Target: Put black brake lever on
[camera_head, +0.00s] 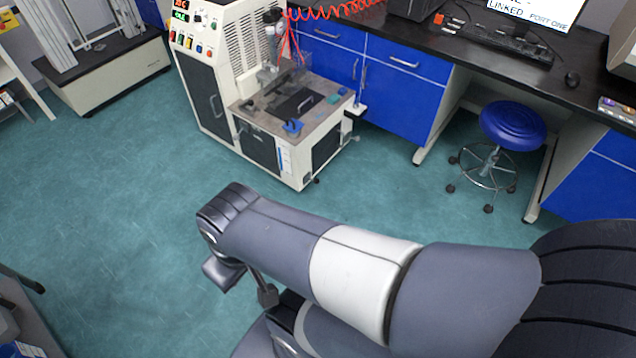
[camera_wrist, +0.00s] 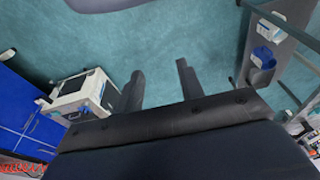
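The rheometer machine (camera_head: 215,95) stands on the floor beyond my arm, with a tall panel of lit displays and buttons and a low work deck (camera_head: 325,118). A small blue part (camera_head: 292,127) and a dark plate (camera_head: 295,104) are on the deck. I cannot make out the black brake lever for certain at this distance. The machine also shows small at the left of the wrist view (camera_wrist: 85,95). My gripper (camera_wrist: 161,84) has its two dark fingers apart, with only floor showing between them. It is well away from the machine.
Blue cabinets (camera_head: 400,95) under a black counter run right of the machine. A blue stool (camera_head: 513,127) stands before the counter. A grey table (camera_wrist: 283,45) with blue cups (camera_wrist: 264,56) is at the right of the wrist view. Green floor between my arm and the machine is clear.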

